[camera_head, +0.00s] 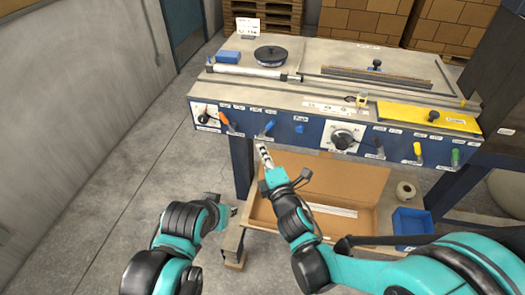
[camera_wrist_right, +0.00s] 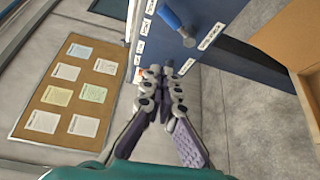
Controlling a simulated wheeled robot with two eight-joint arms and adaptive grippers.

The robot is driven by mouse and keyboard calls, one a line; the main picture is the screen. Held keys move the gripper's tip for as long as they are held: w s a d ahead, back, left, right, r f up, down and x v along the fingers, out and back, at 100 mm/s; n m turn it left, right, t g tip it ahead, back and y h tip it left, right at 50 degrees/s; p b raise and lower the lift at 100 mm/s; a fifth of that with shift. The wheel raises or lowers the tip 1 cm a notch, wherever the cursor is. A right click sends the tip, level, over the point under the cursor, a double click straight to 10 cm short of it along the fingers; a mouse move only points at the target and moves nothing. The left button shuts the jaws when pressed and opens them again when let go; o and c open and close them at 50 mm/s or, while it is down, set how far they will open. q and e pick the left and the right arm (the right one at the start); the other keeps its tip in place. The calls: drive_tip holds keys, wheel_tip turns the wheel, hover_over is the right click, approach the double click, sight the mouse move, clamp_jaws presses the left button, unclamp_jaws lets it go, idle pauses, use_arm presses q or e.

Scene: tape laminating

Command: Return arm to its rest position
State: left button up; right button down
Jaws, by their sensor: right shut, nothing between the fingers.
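My right gripper (camera_head: 264,156) points up toward the front panel of the laminating machine (camera_head: 290,131), just below a blue-handled lever (camera_head: 267,128). In the right wrist view my right gripper (camera_wrist_right: 165,75) has its fingers together and nothing between them. The blue lever (camera_wrist_right: 175,22) shows there beyond the fingertips, apart from them. My left gripper (camera_head: 231,211) is low at the left of the machine, small and partly hidden by its own arm, so its opening cannot be told.
An open cardboard box (camera_head: 345,180) sits on the lower shelf under the machine, beside a blue bin (camera_head: 411,222) and a tape roll (camera_head: 405,190). The floor at left is clear. A board with several papers (camera_wrist_right: 38,94) shows in the wrist view.

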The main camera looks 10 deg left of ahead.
idle(0.3)
drive_tip(key=s+d+f+m+g+h, duration=0.15)
drive_tip(key=d+m+h, duration=0.25)
drive_tip(key=d+m, duration=0.45)
drive_tip(key=s+d+m+g+h, duration=0.1)
drive_tip(key=d+m+g+h, duration=0.15)
drive_tip(key=d+m, duration=0.65)
drive_tip(key=s+d+f+m+g+h, duration=0.1)
drive_tip(key=s+d+f+m+g, duration=0.1)
drive_tip(key=s+d, duration=0.3)
drive_tip(key=s+d+f+m+g, duration=0.2)
drive_tip(key=s+d+m, duration=0.3)
drive_tip(key=s, duration=0.4)
drive_tip(key=shift+s+d+h, duration=0.35)
drive_tip(key=shift+d, duration=0.1)
